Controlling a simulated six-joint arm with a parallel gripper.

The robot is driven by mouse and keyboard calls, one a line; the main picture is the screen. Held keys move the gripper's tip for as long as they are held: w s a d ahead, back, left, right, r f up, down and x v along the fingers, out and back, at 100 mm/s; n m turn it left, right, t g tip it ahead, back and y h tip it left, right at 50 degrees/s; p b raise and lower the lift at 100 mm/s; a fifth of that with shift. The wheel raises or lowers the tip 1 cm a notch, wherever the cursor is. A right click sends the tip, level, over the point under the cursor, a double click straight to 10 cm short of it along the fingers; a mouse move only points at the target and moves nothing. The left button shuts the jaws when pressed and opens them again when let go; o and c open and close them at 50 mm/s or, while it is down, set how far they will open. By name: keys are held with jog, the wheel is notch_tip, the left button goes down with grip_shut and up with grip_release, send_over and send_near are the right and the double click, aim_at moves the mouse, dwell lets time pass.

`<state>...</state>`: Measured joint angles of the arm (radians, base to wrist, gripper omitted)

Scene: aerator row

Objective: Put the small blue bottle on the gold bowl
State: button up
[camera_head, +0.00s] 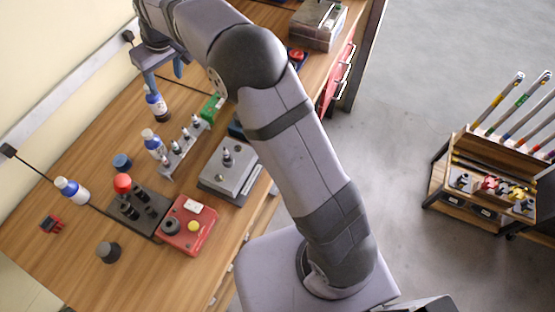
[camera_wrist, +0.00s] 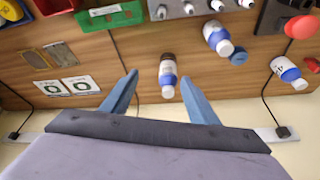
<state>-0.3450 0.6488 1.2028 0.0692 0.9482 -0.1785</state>
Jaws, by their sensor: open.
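No gold bowl can be made out in either view. Several white bottles with blue bands stand or lie on the bench; which one is the small blue bottle I cannot tell. A second bottle (camera_head: 153,144) stands beside the grey rack. A third bottle (camera_head: 72,190) is nearer the wall's lower end. My gripper (camera_head: 164,84) is open and empty, with its blue fingers at the dark bottle.
A grey rack (camera_head: 183,150) of small metal parts, a blue round piece (camera_head: 122,161), a red-balled joystick block (camera_head: 123,184), a red button box (camera_head: 188,225) and a grey device (camera_head: 230,170) crowd the bench. The wall edges the bench.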

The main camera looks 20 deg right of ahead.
jog(key=s+d+f+m+g+h, duration=0.1)
jog(key=s+d+f+m, duration=0.2)
jog(key=s+d, duration=1.1)
jog(key=s+d+f+m+g, duration=0.1)
jog(key=s+d+f, duration=0.1)
jog(key=s, duration=0.7)
jog(key=s+d+f+m+g+h, duration=0.1)
jog(key=s+d+f, duration=0.2)
jog(key=s, duration=0.7)
jog(key=shift+s+d+f+m, duration=0.15)
jog(key=shift+d+f+m, duration=0.15)
jog(key=shift+d, duration=0.9)
